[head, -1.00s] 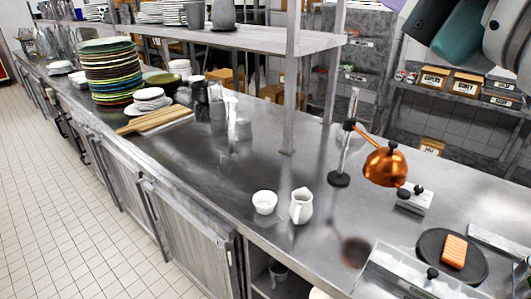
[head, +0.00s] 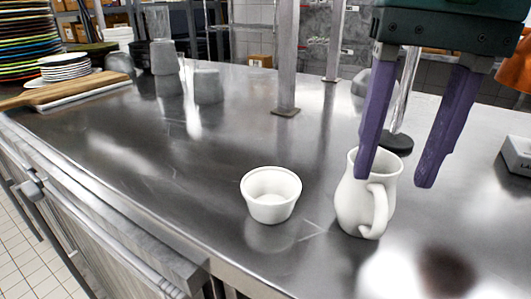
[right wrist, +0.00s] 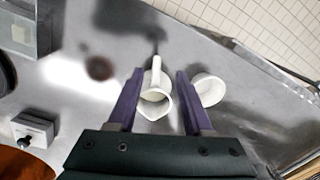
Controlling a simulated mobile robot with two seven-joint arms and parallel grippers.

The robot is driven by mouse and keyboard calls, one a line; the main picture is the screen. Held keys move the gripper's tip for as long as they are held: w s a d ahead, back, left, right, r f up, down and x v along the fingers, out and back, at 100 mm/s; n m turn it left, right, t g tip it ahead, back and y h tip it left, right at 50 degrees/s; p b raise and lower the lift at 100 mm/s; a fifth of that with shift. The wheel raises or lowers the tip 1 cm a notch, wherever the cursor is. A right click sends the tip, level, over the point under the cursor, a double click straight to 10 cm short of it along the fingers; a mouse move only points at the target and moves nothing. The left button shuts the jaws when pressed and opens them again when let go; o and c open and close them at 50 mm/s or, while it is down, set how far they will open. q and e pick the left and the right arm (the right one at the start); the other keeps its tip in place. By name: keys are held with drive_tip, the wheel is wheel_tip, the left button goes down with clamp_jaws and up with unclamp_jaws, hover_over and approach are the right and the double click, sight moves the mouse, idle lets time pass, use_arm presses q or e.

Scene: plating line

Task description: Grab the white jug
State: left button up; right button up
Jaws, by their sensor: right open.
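The white jug (head: 352,205) stands upright on the steel counter, its handle toward the front right in the head view. It also shows in the right wrist view (right wrist: 155,104), between the two purple fingers as seen from above. My right gripper (head: 393,180) is open and empty. In the head view its left finger overlaps the jug's rim and its right finger hangs to the right of the jug. Whether a finger touches the jug I cannot tell. My left gripper is not in view.
A white ramekin (head: 271,196) stands just left of the jug, and shows close to a finger in the wrist view (right wrist: 208,89). A metal post (head: 287,60) and a lamp base (head: 397,144) stand behind. Stacked plates (head: 20,38) and a wooden board (head: 62,89) are far left.

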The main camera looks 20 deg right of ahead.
sight(380, 211)
drive_tip(key=f, duration=0.2)
drive_tip(key=d+f, duration=0.1)
drive_tip(key=f, duration=0.1)
drive_tip(key=shift+f, duration=0.25)
drive_tip(key=f, duration=0.5)
drive_tip(key=shift+w+a+f+p, duration=0.2)
drive_tip(key=shift+w+f+p, duration=0.05)
drive_tip(key=shift+f+p, duration=0.1)
clamp_jaws()
drive_tip(key=shift+r, duration=0.1)
idle(0.7)
